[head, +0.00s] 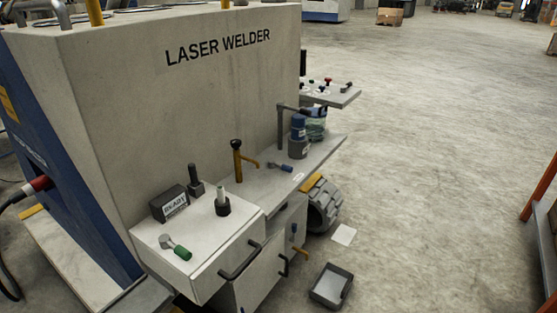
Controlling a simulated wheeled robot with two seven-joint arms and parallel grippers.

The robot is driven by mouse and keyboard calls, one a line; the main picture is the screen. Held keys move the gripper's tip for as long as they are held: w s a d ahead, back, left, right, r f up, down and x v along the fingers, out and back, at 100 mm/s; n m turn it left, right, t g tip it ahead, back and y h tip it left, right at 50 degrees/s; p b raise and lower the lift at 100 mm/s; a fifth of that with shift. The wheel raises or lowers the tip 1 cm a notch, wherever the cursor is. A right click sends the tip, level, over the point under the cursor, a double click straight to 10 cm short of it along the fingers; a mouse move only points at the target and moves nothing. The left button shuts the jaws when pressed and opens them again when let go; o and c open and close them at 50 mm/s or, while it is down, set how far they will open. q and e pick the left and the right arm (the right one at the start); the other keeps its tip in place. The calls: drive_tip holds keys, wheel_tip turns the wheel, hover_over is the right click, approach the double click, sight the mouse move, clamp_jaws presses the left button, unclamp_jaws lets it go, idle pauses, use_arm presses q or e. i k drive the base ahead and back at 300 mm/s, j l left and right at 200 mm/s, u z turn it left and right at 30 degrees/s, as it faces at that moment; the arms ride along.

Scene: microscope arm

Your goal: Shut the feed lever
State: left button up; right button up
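The laser welder (220,80) is a large pale cabinet with its name in black letters. No label shows which part is the feed lever. A yellow post with a black top and a yellow side arm (238,158) stands on the bench in front of the cabinet. A lever with a green grip (181,251) lies on the white box top. A small blue-handled piece (286,168) lies further right on the bench. Neither of my grippers is in view.
A dark box marked READY (170,204) and a black-based post (222,206) stand on the white box. A dark jointed arm (283,125) rises over the bench. A grey tray (331,286) lies on the floor, which is open to the right.

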sight(273, 165)
drive_tip(key=i+l+u, duration=0.15)
drive_tip(key=i+l, duration=0.2)
drive_tip(key=i+l+u, duration=0.15)
drive_tip(key=i+l, duration=0.2)
drive_tip(key=i+l+u, duration=0.15)
drive_tip(key=i+l, duration=0.2)
drive_tip(key=l, duration=0.25)
